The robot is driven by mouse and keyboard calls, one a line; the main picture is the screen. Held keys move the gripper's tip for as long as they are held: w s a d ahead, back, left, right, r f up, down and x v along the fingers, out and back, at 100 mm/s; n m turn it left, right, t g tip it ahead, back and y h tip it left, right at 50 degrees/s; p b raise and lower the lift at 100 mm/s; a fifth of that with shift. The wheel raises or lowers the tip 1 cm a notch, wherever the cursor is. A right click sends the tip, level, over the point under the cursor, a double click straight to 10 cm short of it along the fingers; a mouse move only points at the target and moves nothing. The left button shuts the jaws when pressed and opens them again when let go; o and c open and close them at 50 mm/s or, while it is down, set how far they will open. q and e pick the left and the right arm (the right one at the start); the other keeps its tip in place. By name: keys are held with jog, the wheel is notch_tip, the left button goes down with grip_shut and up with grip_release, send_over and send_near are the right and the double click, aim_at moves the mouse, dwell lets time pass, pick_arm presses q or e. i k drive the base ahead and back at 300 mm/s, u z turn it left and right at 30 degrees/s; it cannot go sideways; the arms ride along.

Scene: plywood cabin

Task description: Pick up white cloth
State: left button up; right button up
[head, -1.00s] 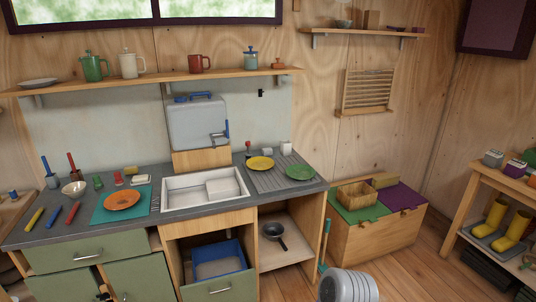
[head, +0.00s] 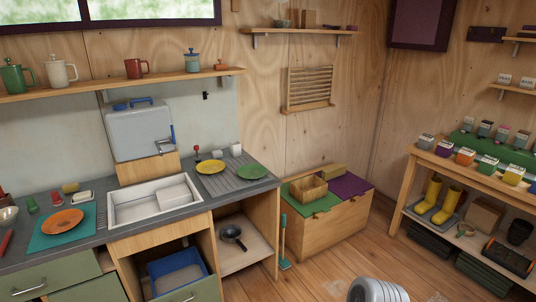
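I cannot make out a white cloth for certain. A small flat white item (head: 82,197) lies on the counter behind the teal mat, too small to identify. A small pale patch (head: 438,297) shows on the wooden floor at the bottom edge, mostly cut off, and I cannot tell what it is.
The grey counter (head: 120,228) holds a white sink (head: 112,214), an orange plate (head: 62,221) and other dishes. A wooden chest (head: 335,228) stands right of it, with a teal-handled brush (head: 284,245) between. A bench (head: 465,172) with yellow boots (head: 447,206) is at right.

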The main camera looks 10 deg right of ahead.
aim_at(218, 153)
jog(key=z, duration=1.3)
jog(key=i, duration=2.3)
jog(key=u, duration=2.9)
